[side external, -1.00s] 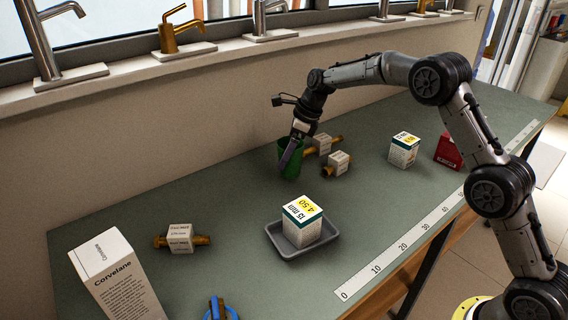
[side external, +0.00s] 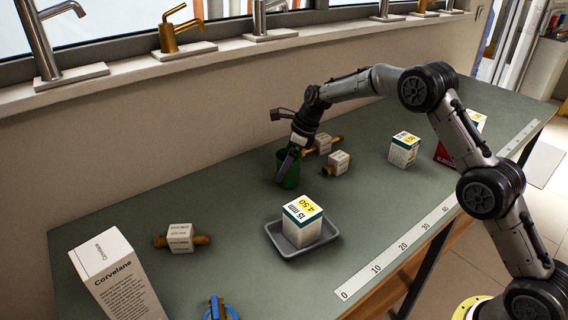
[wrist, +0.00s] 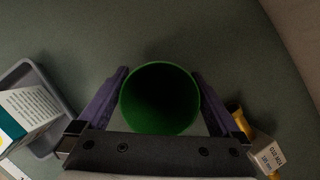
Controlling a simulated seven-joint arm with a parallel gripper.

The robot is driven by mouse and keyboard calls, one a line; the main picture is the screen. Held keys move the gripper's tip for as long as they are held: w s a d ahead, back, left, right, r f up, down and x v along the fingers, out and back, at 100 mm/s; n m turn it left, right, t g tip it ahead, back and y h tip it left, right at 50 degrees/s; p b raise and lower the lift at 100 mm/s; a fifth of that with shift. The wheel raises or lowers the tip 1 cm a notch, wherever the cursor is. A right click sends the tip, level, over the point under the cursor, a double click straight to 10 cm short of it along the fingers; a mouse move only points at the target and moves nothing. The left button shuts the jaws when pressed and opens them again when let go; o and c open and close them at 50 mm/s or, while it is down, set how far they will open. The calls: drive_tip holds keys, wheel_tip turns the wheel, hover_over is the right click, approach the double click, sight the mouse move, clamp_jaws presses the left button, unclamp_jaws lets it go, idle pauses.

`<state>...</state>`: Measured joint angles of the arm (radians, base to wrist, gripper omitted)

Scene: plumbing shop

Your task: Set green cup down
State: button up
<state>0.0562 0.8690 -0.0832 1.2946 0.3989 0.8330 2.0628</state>
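The green cup (side external: 291,176) is upright at the bench's middle, partly hidden behind a finger in the side view. Its round open top (wrist: 160,98) faces the camera in the wrist view, with a dark inside. My gripper (side external: 284,166) comes down over the cup from above. In the wrist view the two purple fingers of my gripper (wrist: 160,88) lie along either side of the cup and appear closed against it. The cup's base is at or very near the bench top (side external: 230,205); exact contact is hard to tell.
Brass fittings with white tags (side external: 338,162) lie just right of the cup. A grey tray (side external: 283,249) holding a white and teal box (side external: 302,226) stands in front. Another tagged fitting (side external: 180,238) and a tall carton (side external: 118,277) are at left. Bench between is clear.

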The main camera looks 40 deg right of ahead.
drive_tip(key=shift+r, duration=0.1)
drive_tip(key=v, duration=1.2)
drive_tip(key=s+r+n+h, duration=0.1)
drive_tip(key=s+r+n, duration=0.35)
drive_tip(key=s, duration=0.25)
drive_tip(key=s+a+r+n+t, duration=0.1)
drive_tip(key=s+r+n, duration=0.2)
drive_tip(key=s+n, duration=0.3)
drive_tip(key=s+r+n+h, duration=0.1)
drive_tip(key=s+r+n, duration=0.2)
drive_tip(key=s, duration=0.6)
drive_tip(key=s+f+n, duration=0.2)
drive_tip(key=s+n, duration=0.4)
drive_tip(key=s, duration=0.4)
drive_tip(key=s+f+n+t+h, duration=0.1)
drive_tip(key=s+f+n, duration=0.2)
drive_tip(key=s+n, duration=0.4)
drive_tip(key=s, duration=0.3)
drive_tip(key=shift+d+f, duration=0.3)
drive_tip(key=shift+n, duration=0.25)
